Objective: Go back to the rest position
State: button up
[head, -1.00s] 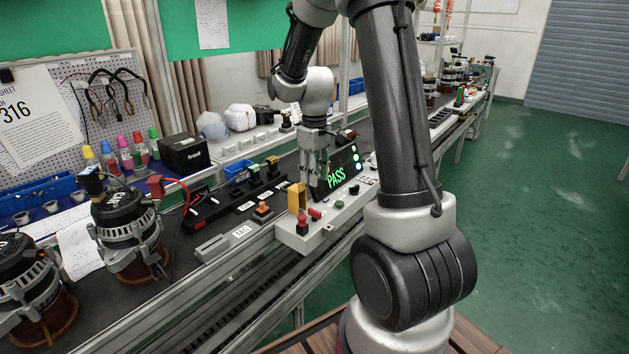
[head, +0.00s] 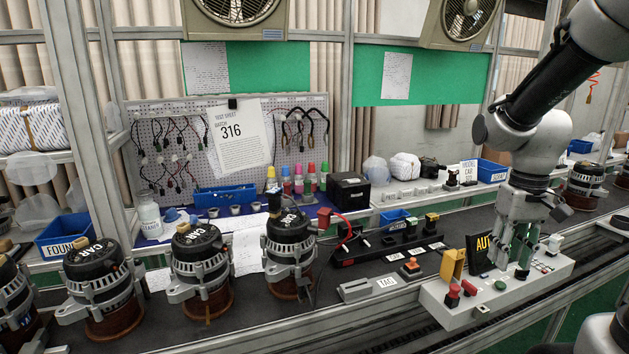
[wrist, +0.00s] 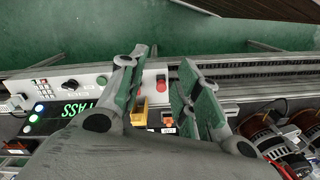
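My gripper (head: 511,268) points down over the grey control box (head: 455,309) at the right of the head view. Its two fingers stand apart with nothing held between them, as the wrist view shows (wrist: 163,60). In the head view I cannot tell how far the fingertips are above the box. The box carries a yellow block (head: 452,265), red buttons and a dark display (head: 481,251), partly hidden by the gripper.
Several alternators (head: 201,270) stand on the bench at the left. A black fixture strip (head: 390,249) and a TAG block (head: 385,286) lie left of the box. A conveyor rail (head: 400,335) runs along the front. Green floor (wrist: 90,30) beyond the bench edge is clear.

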jog(key=s+a+r+t, duration=0.2)
jog(key=s+r+t, duration=0.3)
jog(key=s+r, duration=0.4)
jog(key=shift+s+a+r, duration=0.15)
jog(key=shift+s+a, duration=0.15)
jog(key=shift+s, duration=0.45)
dwell(1.5)
